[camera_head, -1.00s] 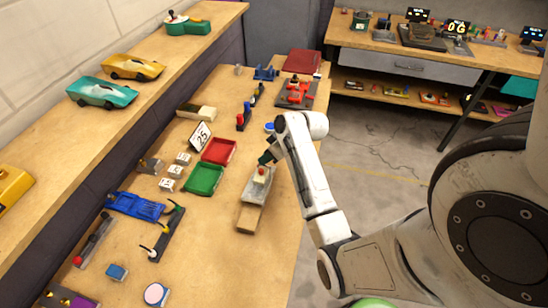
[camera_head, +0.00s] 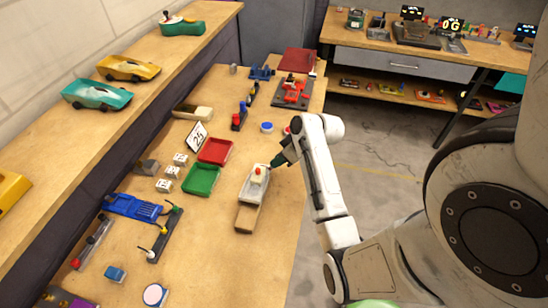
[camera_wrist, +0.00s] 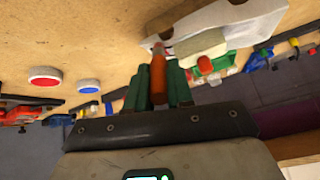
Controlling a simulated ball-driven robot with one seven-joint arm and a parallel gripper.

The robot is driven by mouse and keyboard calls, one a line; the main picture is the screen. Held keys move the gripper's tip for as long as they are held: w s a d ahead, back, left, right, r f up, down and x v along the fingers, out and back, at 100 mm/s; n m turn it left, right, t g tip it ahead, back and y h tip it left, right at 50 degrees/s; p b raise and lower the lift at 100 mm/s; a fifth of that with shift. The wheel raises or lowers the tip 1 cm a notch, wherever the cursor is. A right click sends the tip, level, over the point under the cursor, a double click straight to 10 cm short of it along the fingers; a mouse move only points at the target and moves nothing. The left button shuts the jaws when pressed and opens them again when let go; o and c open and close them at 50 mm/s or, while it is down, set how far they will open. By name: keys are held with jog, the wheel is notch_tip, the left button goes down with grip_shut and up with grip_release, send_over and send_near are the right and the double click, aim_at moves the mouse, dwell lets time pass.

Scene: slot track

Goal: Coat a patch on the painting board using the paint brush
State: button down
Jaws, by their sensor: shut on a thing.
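My gripper (camera_wrist: 158,85) has green fingers shut on an orange-handled tool (camera_wrist: 158,75), which looks like the paint brush; its far tip is pinkish. In the head view my gripper (camera_head: 277,162) is at the upper right edge of a pale grey boat-shaped piece with a bare wooden end (camera_head: 248,217), and the brush is hardly visible there. This piece bears a cream block with a red knob (camera_head: 258,171). It also shows in the wrist view (camera_wrist: 245,17), beyond the fingers. I cannot tell whether it is the painting board, or whether the brush touches it.
A red tray (camera_head: 215,151) and a green tray (camera_head: 201,179) lie to the left, with white cubes and a "25" card (camera_head: 197,136). A blue button (camera_head: 266,127) and a red button lie behind my gripper. Bare tabletop (camera_head: 215,240) is free in front.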

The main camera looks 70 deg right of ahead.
notch_tip(320, 180, up, 6)
jog(key=d, duration=0.1)
jog(key=shift+d, duration=0.4)
dwell(0.4)
jog(key=shift+w, duration=0.1)
jog(key=shift+d+r, duration=0.25)
jog(key=shift+r, duration=0.45)
jog(key=shift+d+r, duration=0.2)
jog(key=shift+r, duration=0.45)
